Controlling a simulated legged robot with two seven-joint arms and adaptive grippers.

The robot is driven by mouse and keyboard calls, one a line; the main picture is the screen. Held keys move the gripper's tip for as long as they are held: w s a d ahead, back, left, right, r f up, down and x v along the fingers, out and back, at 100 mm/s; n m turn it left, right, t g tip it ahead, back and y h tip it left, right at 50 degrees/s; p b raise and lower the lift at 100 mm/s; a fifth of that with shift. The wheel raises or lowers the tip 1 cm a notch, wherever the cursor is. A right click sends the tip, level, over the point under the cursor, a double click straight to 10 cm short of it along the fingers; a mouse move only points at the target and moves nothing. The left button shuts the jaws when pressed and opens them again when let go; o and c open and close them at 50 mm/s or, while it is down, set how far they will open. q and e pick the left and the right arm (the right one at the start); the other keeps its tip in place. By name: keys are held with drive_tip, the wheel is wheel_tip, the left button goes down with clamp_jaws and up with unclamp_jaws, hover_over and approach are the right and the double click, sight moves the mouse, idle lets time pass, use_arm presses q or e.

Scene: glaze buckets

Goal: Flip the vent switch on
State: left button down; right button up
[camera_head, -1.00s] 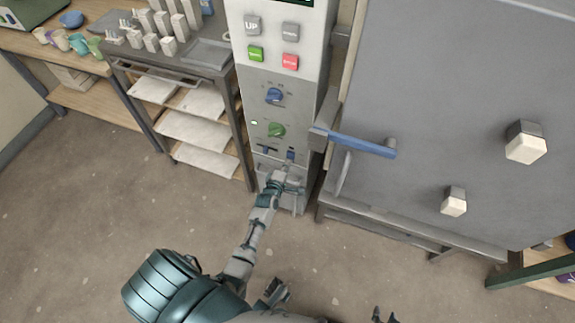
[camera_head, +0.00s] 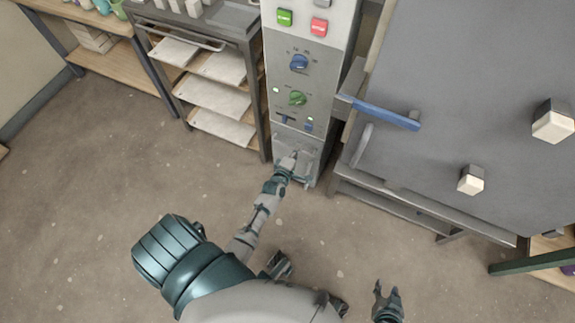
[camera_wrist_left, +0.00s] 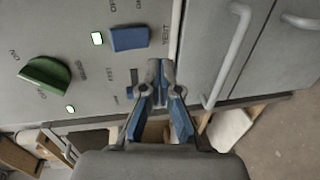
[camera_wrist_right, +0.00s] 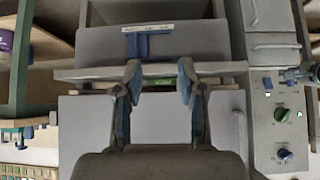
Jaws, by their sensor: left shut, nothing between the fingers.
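The vent switch is a blue rocker (camera_head: 309,126) low on the grey control panel (camera_head: 282,80). In the left wrist view the blue switch (camera_wrist_left: 129,38) sits by the printed word VENT, and a small light (camera_wrist_left: 97,38) beside it glows. My left gripper (camera_head: 295,156) is shut and empty, just below the switches and apart from the vent switch. My right gripper (camera_head: 387,291) is open and empty, low over the floor, far from the panel.
A green knob (camera_head: 297,98) and a blue knob (camera_head: 299,62) sit above the switches. The kiln's blue door handle (camera_head: 380,112) juts out right of the panel. A shelf rack (camera_head: 213,99) stands to the left. The floor in front is clear.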

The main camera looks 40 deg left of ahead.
use_arm(q)
drive_tip(key=s+d+f, duration=0.1)
drive_tip(key=s, duration=0.5)
drive_tip(key=shift+d+p, duration=0.35)
drive_tip(key=shift+d, duration=0.05)
use_arm(e)
drive_tip(key=s+g, duration=0.1)
drive_tip(key=s+d+f+g, duration=0.1)
drive_tip(key=shift+s+d+f, duration=0.2)
drive_tip(key=shift+s, duration=0.2)
use_arm(q)
drive_tip(key=shift+f, duration=0.1)
